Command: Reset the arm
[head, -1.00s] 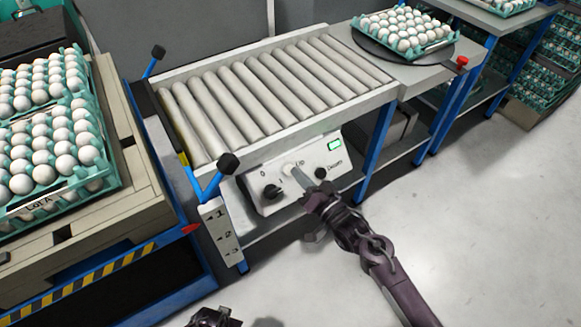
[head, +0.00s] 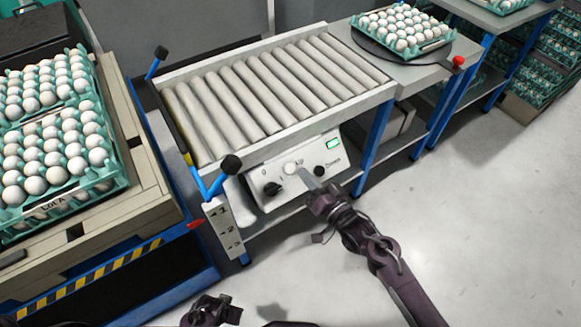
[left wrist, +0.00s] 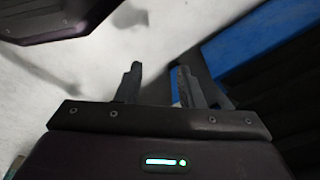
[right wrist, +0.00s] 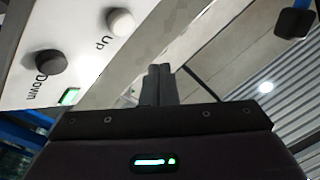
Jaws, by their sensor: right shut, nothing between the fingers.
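My right gripper (head: 304,174) is shut and empty, in front of the white control box (head: 300,190) under the roller conveyor. Its fingers (right wrist: 156,82) are pressed together in the right wrist view. The white "Up" button (right wrist: 120,22) and the black "Down" button (right wrist: 51,62) lie to their left, apart from them in that picture. In the head view the white button (head: 291,168) shows just beside the fingertips. My left gripper (head: 212,311) is at the bottom edge of the head view. Its fingers (left wrist: 158,84) are apart and empty in the left wrist view.
The roller conveyor (head: 270,90) is empty. Egg trays (head: 112,181) stand on a stack at the left. Another egg tray (head: 446,41) sits on a turntable at the back right. A blue post with black-knobbed levers (head: 231,164) stands left of the box. The floor at right is clear.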

